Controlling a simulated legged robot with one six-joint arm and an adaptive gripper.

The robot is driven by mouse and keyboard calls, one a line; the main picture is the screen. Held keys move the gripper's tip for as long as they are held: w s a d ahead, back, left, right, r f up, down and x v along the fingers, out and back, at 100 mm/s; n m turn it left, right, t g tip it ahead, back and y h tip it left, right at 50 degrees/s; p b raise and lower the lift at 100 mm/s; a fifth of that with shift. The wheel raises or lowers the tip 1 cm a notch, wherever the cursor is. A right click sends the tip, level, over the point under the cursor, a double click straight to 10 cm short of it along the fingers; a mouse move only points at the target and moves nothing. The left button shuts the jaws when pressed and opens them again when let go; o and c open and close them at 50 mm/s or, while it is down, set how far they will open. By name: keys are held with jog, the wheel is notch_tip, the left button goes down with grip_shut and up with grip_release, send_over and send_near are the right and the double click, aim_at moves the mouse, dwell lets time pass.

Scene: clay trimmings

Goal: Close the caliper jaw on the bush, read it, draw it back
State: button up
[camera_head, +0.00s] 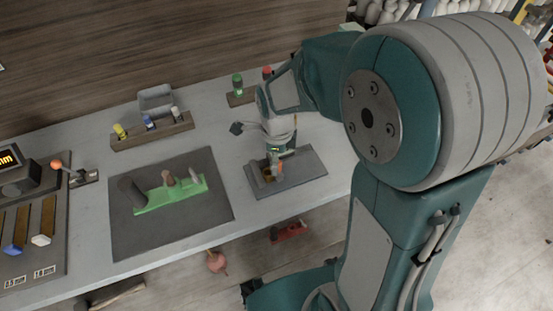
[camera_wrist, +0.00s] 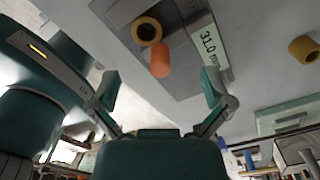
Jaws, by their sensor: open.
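The caliper plate (camera_head: 312,180) lies on the bench as a dark grey slab; it also shows in the wrist view (camera_wrist: 184,88). A hollow yellow-brown bush (camera_wrist: 146,31) sits on it. An orange cylindrical knob (camera_wrist: 160,61), seemingly on the caliper jaw, stands close beside the bush; I cannot tell whether jaw and bush touch. A pale readout (camera_wrist: 208,46) beside them shows digits like "310 mm", tilted and small. My gripper (camera_head: 276,163) is over the plate. In the wrist view my gripper (camera_wrist: 162,88) is open, the knob beyond and between its fingertips, not clasped.
A dark mat (camera_head: 130,226) with a green base (camera_head: 178,195) carrying several pegs lies to the left. A rack (camera_head: 152,132) with small coloured pieces stands behind. An orange-tipped lever (camera_head: 57,164) is farther left. Another yellow cylinder (camera_wrist: 303,49) shows at right in the wrist view.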

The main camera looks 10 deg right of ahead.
jog(key=shift+r, duration=3.55)
jog(key=shift+r, duration=0.1)
jog(key=s+d+r+n+t, duration=0.2)
jog(key=s+r+n, duration=0.2)
jog(key=s+n, duration=0.3)
jog(key=s+d+r+n+t, duration=0.2)
jog(key=s+r+n, duration=0.3)
jog(key=n, duration=1)
jog(key=shift+s+d+r+t, duration=0.2)
jog(key=shift+s+d+t, duration=0.2)
jog(key=shift+s+t, duration=0.5)
